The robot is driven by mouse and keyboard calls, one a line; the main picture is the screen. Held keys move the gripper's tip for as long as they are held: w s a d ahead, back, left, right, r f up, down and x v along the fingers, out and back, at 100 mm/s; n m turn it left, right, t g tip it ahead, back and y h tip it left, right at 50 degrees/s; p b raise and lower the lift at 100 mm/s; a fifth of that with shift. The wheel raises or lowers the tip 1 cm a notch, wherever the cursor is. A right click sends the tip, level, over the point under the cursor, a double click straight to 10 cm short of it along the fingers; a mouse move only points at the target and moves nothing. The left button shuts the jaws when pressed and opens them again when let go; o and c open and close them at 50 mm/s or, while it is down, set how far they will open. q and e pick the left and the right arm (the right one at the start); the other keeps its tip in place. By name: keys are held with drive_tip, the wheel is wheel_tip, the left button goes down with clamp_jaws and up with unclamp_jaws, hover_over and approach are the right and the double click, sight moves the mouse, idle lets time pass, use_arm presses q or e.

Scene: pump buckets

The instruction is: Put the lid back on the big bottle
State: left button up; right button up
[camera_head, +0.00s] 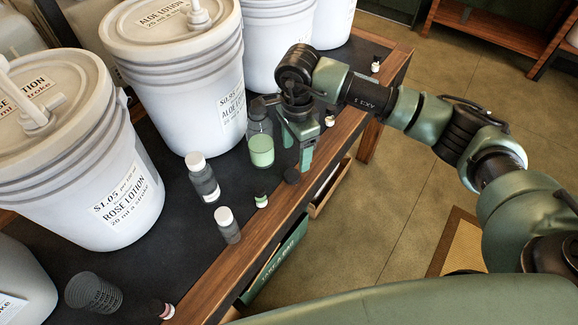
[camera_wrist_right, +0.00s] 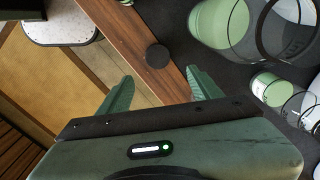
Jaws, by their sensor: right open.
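The big bottle (camera_head: 262,150) is clear, holds pale green liquid and stands upright on the black mat. It also shows at the top of the right wrist view (camera_wrist_right: 218,25). A round black lid (camera_head: 291,176) lies flat near the table's wooden front edge, right of the bottle's foot. In the right wrist view the lid (camera_wrist_right: 157,56) lies on the wood, ahead of and between my fingertips. My right gripper (camera_head: 305,152) is open and empty, pointing down beside the bottle, apart from the lid. My left gripper is not in view.
Large white pump buckets (camera_head: 178,70) line the back. A dark ribbed cylinder (camera_head: 93,293) is at lower left.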

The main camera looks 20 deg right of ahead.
sight(292, 174)
drive_tip(key=shift+s+r, duration=0.1)
drive_tip(key=shift+s, duration=0.2)
drive_tip(key=shift+f, duration=0.3)
drive_tip(key=shift+w+a+f, duration=0.1)
drive_tip(key=shift+w+f, duration=0.05)
drive_tip(key=shift+f, duration=0.8)
drive_tip(key=f+p, duration=0.1)
drive_tip(key=f, duration=0.1)
drive_tip(key=a+f+p, duration=0.1)
drive_tip(key=f, duration=0.1)
drive_tip(key=shift+f, duration=0.7)
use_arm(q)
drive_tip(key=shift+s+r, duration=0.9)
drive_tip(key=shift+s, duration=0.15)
